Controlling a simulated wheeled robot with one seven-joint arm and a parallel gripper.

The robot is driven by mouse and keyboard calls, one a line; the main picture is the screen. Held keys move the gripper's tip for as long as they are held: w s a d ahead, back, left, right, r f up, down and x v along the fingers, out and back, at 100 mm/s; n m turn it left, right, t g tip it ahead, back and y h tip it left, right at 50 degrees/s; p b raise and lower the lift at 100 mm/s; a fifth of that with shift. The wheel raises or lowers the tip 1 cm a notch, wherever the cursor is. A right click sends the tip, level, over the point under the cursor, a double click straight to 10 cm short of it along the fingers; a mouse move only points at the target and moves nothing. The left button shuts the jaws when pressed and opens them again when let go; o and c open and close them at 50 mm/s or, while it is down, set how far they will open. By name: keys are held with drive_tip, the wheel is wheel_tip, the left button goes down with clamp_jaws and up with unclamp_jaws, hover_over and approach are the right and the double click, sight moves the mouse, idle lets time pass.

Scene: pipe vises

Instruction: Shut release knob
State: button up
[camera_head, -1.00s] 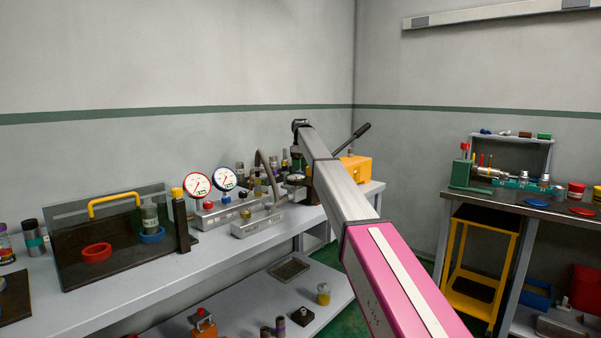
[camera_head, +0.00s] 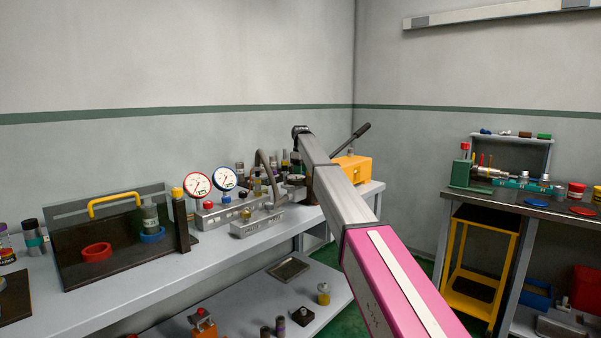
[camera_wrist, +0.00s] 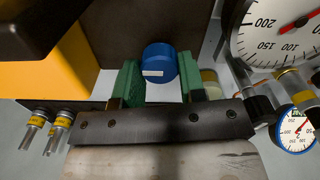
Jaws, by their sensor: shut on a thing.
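A blue round knob (camera_wrist: 160,60) with a white mark shows near the top middle of the wrist view. It sits between the two green-padded fingers of my gripper (camera_wrist: 160,82), which is shut on it. The knob is beside a yellow-orange body (camera_wrist: 45,62) at the left of the wrist view. In the head view the yellow-orange pump (camera_head: 353,169) stands at the far end of the bench, with a black-gripped lever (camera_head: 352,139) rising to the right. My arm hides the fingers and the knob in the head view.
A large dial gauge (camera_wrist: 285,30) is close on the right in the wrist view, with a smaller blue-rimmed gauge (camera_wrist: 296,131) below it. Metal fittings (camera_wrist: 34,127) lie at lower left. The grey bench (camera_head: 215,255) holds a clear-fronted box (camera_head: 110,235) and several fittings.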

drive_tip(key=m, duration=0.8)
drive_tip(key=shift+m, duration=0.3)
drive_tip(key=m, duration=0.4)
drive_tip(key=shift+m, duration=2.5)
drive_tip(key=o, duration=0.9)
drive_tip(key=shift+r, duration=0.1)
